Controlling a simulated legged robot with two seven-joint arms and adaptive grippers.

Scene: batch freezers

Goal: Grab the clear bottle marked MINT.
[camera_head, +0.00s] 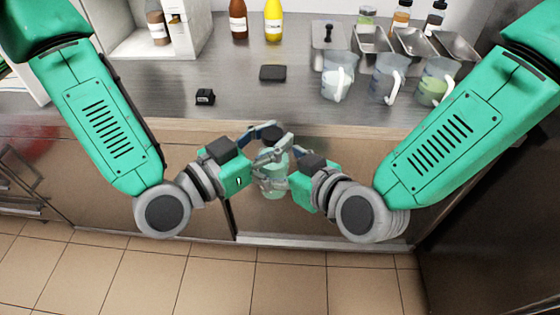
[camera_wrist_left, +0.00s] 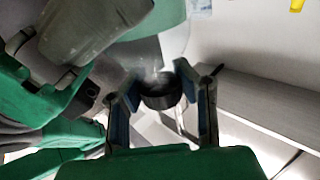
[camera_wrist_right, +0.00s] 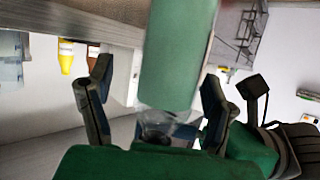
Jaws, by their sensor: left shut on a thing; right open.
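A clear bottle with pale green contents (camera_head: 273,182) and a dark cap is held in the air in front of the counter; no marking on it is readable. My left gripper (camera_head: 268,143) is shut on it near the cap, and the black cap (camera_wrist_left: 162,92) shows between its fingers in the left wrist view. My right gripper (camera_wrist_right: 158,98) is open, its fingers apart on either side of the bottle's lower end. The green body (camera_wrist_right: 177,55) fills the upper middle of the right wrist view. In the head view the grippers partly hide the bottle.
The grey counter (camera_head: 230,95) lies behind the grippers. Measuring jugs (camera_head: 388,78), metal trays (camera_head: 415,42) and small bottles stand at its right. Red (camera_head: 238,20) and yellow (camera_head: 273,22) bottles stand at the back. A small black box (camera_head: 205,96) and dark pad (camera_head: 272,73) lie mid-counter.

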